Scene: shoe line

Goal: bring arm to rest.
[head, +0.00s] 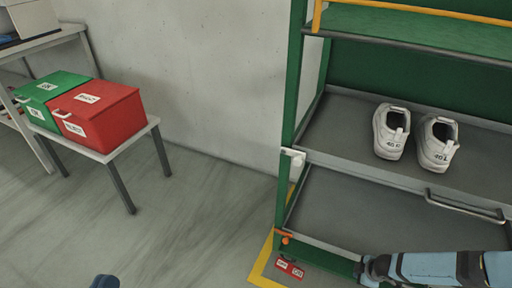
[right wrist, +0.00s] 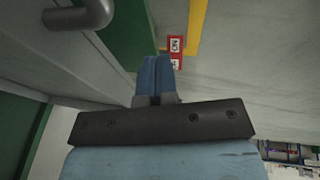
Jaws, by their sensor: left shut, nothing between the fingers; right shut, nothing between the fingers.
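My right arm reaches in from the lower right of the head view, in front of the shoe rack. Its right gripper (head: 370,270) is low by the rack's lower left front corner. In the right wrist view its blue fingers (right wrist: 157,75) are together with nothing between them. Only a small dark blue tip of my left gripper (head: 105,282) shows at the bottom edge of the head view, over the floor. It is shut and empty; the rest of that arm is out of view.
The green rack (head: 292,90) holds a pair of white shoes (head: 391,130) on its grey middle shelf. Red (head: 110,112) and green (head: 50,88) boxes sit on a small table at left. Open floor (head: 190,220) lies between.

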